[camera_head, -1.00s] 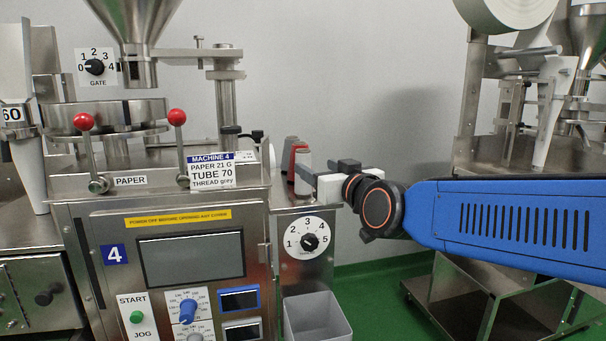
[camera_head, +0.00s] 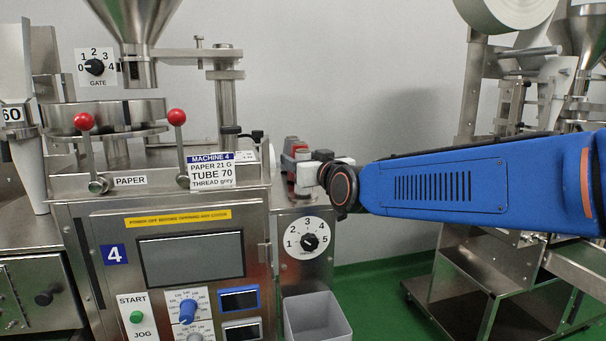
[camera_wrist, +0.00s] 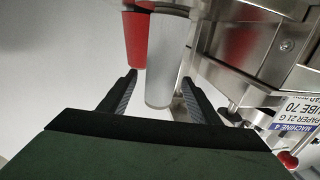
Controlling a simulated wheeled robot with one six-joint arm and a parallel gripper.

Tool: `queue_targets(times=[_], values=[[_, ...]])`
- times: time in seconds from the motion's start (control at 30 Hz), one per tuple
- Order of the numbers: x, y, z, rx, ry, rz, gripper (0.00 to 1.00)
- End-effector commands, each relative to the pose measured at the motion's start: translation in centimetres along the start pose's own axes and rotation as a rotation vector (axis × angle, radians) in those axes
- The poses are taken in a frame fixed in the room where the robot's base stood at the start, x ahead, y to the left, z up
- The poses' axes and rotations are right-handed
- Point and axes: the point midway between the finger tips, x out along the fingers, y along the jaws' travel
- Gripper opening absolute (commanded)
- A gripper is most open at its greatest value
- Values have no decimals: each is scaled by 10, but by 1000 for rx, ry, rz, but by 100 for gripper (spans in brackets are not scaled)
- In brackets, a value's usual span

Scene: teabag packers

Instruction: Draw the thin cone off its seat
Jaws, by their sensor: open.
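A pale grey-white thread cone (camera_wrist: 168,50) stands between the two fingers of my gripper (camera_wrist: 158,82) in the wrist view, with gaps at its sides. The fingers are open and do not visibly grip it. A red cone (camera_wrist: 136,42) is beside it, just outside one finger. In the head view, my gripper reaches the cones from the right and partly hides the pale one. Which cone is the thin one, I cannot tell for certain. The seats are hidden.
Machine 4 (camera_head: 130,290) is left of the cones, with a label card (camera_head: 212,171) and red-knobbed levers (camera_head: 177,118). A numbered dial (camera_head: 310,241) is below the cones. A grey bin (camera_head: 317,318) is lower down. The wall behind is clear.

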Motion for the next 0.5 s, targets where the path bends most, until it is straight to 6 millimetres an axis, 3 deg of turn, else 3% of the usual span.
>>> queue_targets(times=[0.23,0.5], values=[[31,0,0,-1,0,0,57],[34,0,-1,-1,0,0,57]])
